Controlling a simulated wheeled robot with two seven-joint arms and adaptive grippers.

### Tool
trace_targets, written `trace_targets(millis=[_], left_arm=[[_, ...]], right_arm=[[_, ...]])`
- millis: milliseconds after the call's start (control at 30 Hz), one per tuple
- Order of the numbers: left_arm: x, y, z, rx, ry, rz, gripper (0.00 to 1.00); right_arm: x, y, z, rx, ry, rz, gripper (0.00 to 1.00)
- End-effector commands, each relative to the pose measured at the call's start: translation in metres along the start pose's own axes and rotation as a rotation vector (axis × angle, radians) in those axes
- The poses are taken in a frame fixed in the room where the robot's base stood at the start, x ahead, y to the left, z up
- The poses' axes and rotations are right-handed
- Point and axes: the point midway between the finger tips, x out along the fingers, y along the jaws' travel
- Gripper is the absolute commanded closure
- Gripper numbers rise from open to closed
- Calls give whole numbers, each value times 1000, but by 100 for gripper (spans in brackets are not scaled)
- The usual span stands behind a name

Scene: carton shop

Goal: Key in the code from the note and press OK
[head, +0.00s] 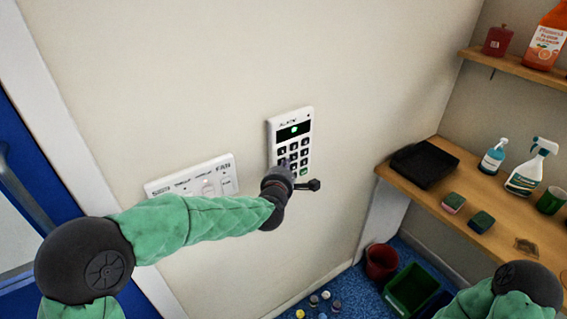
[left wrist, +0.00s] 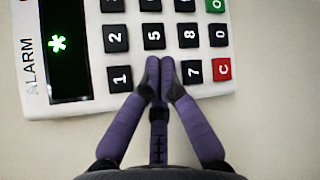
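The white alarm keypad (head: 304,113) hangs on the wall in the head view. In the left wrist view the keypad (left wrist: 98,8) lies sideways, and its dark display (left wrist: 68,55) shows one green asterisk. Its 1 key (left wrist: 120,78), 5 key (left wrist: 153,37), 7 key (left wrist: 194,71), red C key (left wrist: 222,69) and part of the green OK key (left wrist: 215,5) show. My left gripper (left wrist: 160,62) is shut and empty, its fingertips together over the key between 1 and 7, which they hide. I cannot tell whether they touch it. My right gripper and the note are out of view.
A white switch panel (head: 193,178) is on the wall left of the keypad. At right, a wooden shelf (head: 487,240) holds a black tray (head: 424,164), bottles and sponges. A red bin (head: 381,262) and a green crate (head: 410,288) stand on the blue floor.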

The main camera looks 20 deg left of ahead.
Motion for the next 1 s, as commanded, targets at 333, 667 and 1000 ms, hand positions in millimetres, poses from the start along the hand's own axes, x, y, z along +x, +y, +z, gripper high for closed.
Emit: trace_targets(millis=[333,667,1000], left_arm=[[-1,0,0,0,0,1,100],[-10,-7,8,1,0,1,100],[-11,-8,8,0,0,1,100]], right_arm=[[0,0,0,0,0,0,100],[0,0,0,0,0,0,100],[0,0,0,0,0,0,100]])
